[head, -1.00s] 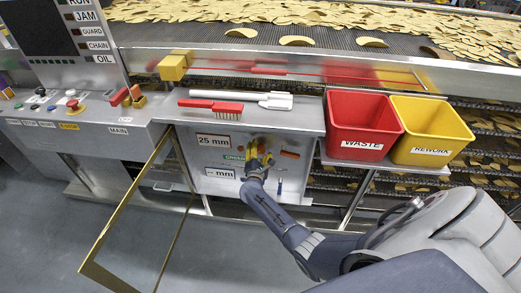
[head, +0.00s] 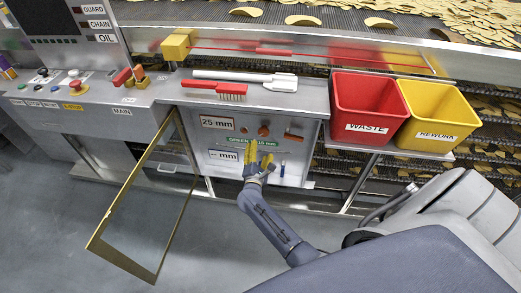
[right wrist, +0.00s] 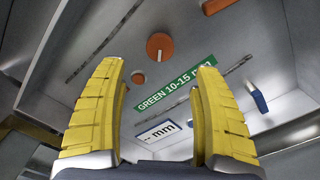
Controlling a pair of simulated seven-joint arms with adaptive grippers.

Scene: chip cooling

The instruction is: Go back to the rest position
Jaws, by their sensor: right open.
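My right gripper (head: 258,158) is in front of the open cabinet panel (head: 283,170), its yellow fingers apart and empty. In the right wrist view the open fingers (right wrist: 158,95) frame an orange round knob (right wrist: 160,47) and a green label (right wrist: 176,84) reading "GREEN 10-15 mm", with a gap between fingers and panel. A "-- mm" display (right wrist: 158,132) and a blue lever (right wrist: 257,100) show there too. My left gripper is not in the head view.
A yellow-framed door (head: 135,195) stands open left of the panel. A red brush (head: 225,92) and a white scraper (head: 270,81) lie on the ledge above. The red WASTE bin (head: 368,105) and yellow REWORK bin (head: 438,112) stand right. Chips (head: 485,20) cover the conveyor behind.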

